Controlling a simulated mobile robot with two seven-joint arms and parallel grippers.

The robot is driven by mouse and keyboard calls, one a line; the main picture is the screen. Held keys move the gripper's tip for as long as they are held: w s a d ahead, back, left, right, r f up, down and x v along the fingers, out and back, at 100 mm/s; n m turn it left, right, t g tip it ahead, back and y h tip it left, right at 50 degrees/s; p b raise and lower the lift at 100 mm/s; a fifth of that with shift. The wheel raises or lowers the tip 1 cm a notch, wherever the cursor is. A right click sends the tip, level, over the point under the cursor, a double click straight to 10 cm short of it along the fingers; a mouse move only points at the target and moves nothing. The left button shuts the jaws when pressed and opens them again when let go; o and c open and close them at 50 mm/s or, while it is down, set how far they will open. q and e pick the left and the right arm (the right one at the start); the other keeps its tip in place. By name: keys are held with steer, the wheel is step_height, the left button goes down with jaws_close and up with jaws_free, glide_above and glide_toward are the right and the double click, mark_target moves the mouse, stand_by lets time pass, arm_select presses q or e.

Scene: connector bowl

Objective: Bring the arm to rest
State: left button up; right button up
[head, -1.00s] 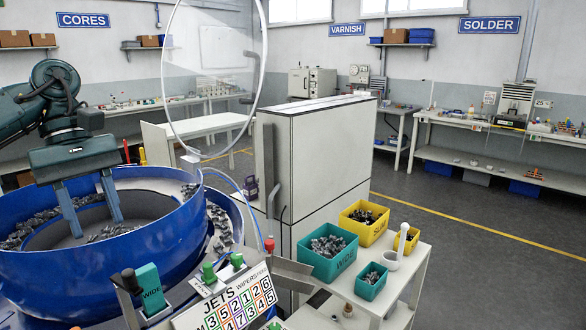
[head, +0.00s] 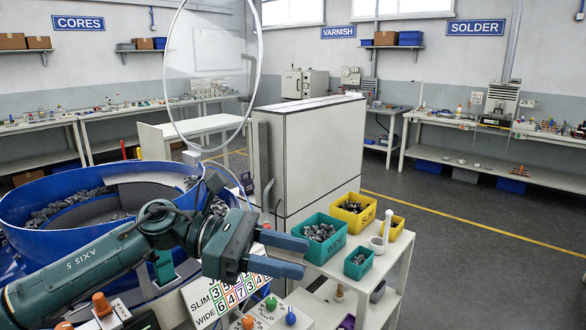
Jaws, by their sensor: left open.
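My left arm comes in from the lower left in the head view, dark green and reaching to the right. Its gripper (head: 304,257) is open, with two blue-grey fingers pointing right and nothing between them. It is above the number sign (head: 232,292) and left of the teal WIDE bin (head: 318,249). The blue bowl (head: 60,241), holding many small metal parts, stands behind the arm. The arm hides part of its near side. My right gripper is not in view.
A white cart (head: 352,272) carries the WIDE bin, a yellow SLIM bin (head: 349,223), a small teal bin (head: 358,264) and a white post (head: 384,231). A pale cabinet (head: 310,152) stands behind. Grey floor (head: 480,240) is clear at the right.

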arm_select(q)
steer(key=w+a+f+m+t+y, duration=0.2)
steer(key=a+f+m+t+y, duration=0.35)
steer(key=m+t, duration=0.75)
steer(key=w+a+f+m+t+y, duration=0.1)
steer(key=a+f+m+t+y, duration=0.45)
steer(key=m, duration=1.25)
steer(key=s+a+f+n+g+y, duration=0.45)
steer(key=s+f+n, duration=0.4)
steer(key=f, duration=0.45)
steer(key=s+a+f+n+g, duration=0.2)
steer(key=s+f+g, duration=0.2)
steer(key=s, duration=0.4)
steer(key=s+a+f+n+g, duration=0.3)
steer(key=s+g, duration=0.1)
steer(key=s, duration=0.4)
steer(key=w+d+f+t+h, duration=0.2)
steer(key=w+d+f+t, duration=0.3)
steer(key=f, duration=0.4)
steer(key=shift+w+d+f+m+t, duration=0.25)
steer(key=shift+d+m+t, duration=0.25)
steer(key=shift+t, duration=0.3)
